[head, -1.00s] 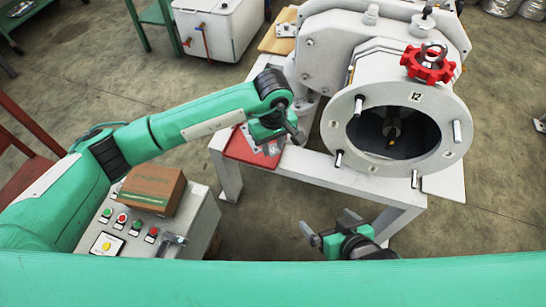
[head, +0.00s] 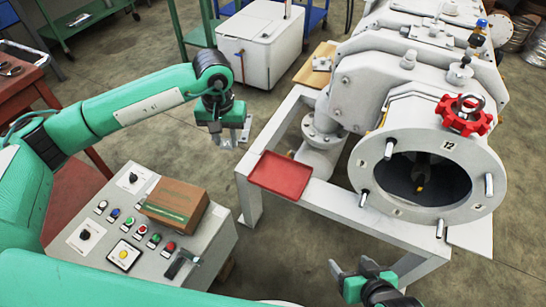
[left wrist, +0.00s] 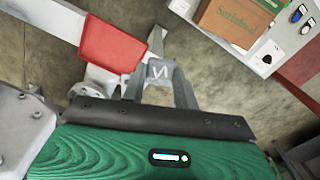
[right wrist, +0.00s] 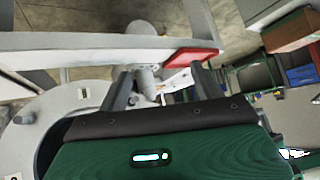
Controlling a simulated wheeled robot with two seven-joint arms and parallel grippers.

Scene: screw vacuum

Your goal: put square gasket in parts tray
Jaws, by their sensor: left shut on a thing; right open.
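My left gripper (head: 230,136) is shut on a small light-grey square piece with a dark mark, which looks like the square gasket (left wrist: 160,72). It holds this piece in the air, to the left of and beyond the red tray (head: 281,175), apart from it. The red tray, which looks like the parts tray, lies on the corner of the white stand and appears empty; it also shows in the left wrist view (left wrist: 108,46). My right gripper (head: 352,270) is open and empty, low in front of the stand; its fingers show in the right wrist view (right wrist: 160,90).
The vacuum chamber with its round flanged opening (head: 372,160) and red handwheel (head: 466,115) stands on the white frame (head: 340,210). A control box (head: 130,235) with a cardboard box (head: 174,202) is at lower left. A white cabinet (head: 262,45) stands behind. Floor between is free.

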